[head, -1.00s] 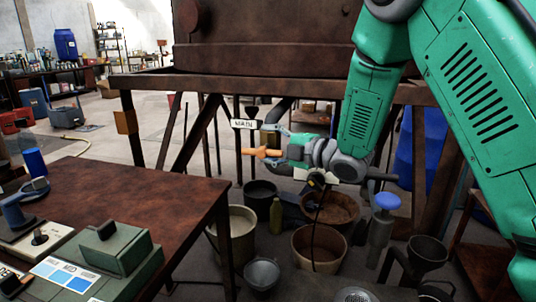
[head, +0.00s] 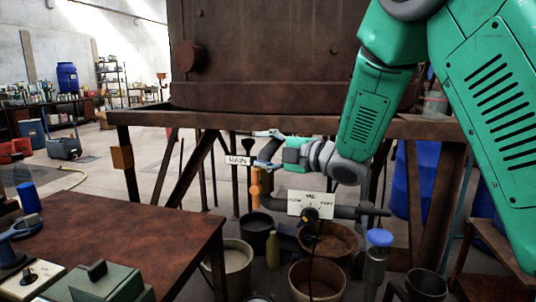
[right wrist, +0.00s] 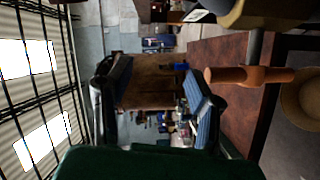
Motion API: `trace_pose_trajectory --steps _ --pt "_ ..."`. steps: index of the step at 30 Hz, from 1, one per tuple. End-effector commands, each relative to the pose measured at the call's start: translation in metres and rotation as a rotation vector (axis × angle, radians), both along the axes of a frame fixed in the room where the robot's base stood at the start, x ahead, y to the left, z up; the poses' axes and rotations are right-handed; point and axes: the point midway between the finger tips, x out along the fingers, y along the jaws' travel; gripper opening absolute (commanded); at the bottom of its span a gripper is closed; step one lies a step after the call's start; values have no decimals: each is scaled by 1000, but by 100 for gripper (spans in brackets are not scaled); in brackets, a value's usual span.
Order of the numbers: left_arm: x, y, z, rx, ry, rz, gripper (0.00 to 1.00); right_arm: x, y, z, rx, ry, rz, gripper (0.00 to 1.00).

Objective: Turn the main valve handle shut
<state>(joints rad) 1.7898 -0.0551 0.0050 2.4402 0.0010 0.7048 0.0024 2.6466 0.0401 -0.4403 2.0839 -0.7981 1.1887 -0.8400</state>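The orange main valve handle (head: 256,188) stands upright in the head view, below a white tag reading MAIN (head: 238,160), at the left end of a dark pipe. My right gripper (head: 262,149) is just above and beside the handle, with its fingers spread and nothing between them. In the right wrist view the open fingers (right wrist: 158,88) point past the orange handle (right wrist: 250,76), which lies outside them to the right. I see no contact between gripper and handle. My left gripper is in neither view.
A rusty vat (head: 270,60) stands on a frame whose beam (head: 290,119) runs above my gripper. A white lettered plate (head: 311,204) is on the pipe. Buckets (head: 318,282) and a green bottle (head: 272,250) are below. A brown table (head: 180,232) is at left.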

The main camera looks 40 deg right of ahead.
Motion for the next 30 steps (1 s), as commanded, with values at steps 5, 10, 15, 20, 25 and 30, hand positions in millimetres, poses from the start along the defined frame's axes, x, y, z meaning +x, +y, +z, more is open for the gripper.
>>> trace_pose_trajectory --steps 5,10,15,20,25,30 --pt "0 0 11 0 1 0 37 -2 7 17 -5 -4 5 37" --pt "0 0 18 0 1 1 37 -6 7 26 -2 -2 4 37" --pt "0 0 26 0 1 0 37 -8 10 35 -3 2 3 37" --pt "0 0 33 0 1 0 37 -10 14 45 -2 4 3 37" --pt "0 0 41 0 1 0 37 -12 19 56 -3 4 3 37" --pt "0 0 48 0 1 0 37 -15 23 67 -4 5 2 37"
